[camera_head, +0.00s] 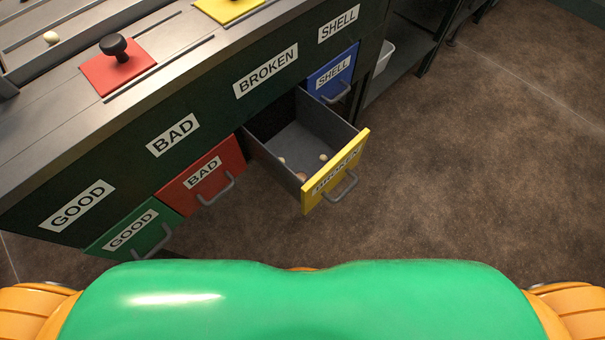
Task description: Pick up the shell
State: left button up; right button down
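No object can be clearly told as a shell. A small pale round object (51,38) lies in a channel on the bench top at the upper left; whether it is a nut or a shell cannot be told. The yellow BROKEN drawer (337,172) is pulled open and holds several small pale pieces (323,157), too small to identify. The blue SHELL drawer (333,74) looks shut, and its inside is hidden. Neither of my grippers is in view; only my green body and orange shoulders show at the bottom.
The bench (60,120) carries a red plate (100,78) with a black knob (113,45) and a yellow plate (232,9). The red BAD drawer (187,185) and green GOOD drawer (118,240) look shut. A white bin (385,57) stands behind. Brown floor (480,180) is clear at right.

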aim_at(304, 176)
jog(key=i+l+u, duration=0.1)
jog(key=l+u, duration=0.6)
jog(key=l, duration=0.25)
jog(key=l+u, duration=0.4)
jog(key=k+l+u, duration=0.1)
jog(key=l+u, duration=0.25)
jog(key=l, duration=0.2)
jog(key=k+l+u, duration=0.15)
jog(key=l+u, duration=0.2)
jog(key=k+l+u, duration=0.2)
jog(key=l+u, duration=0.15)
jog(key=l, duration=0.2)
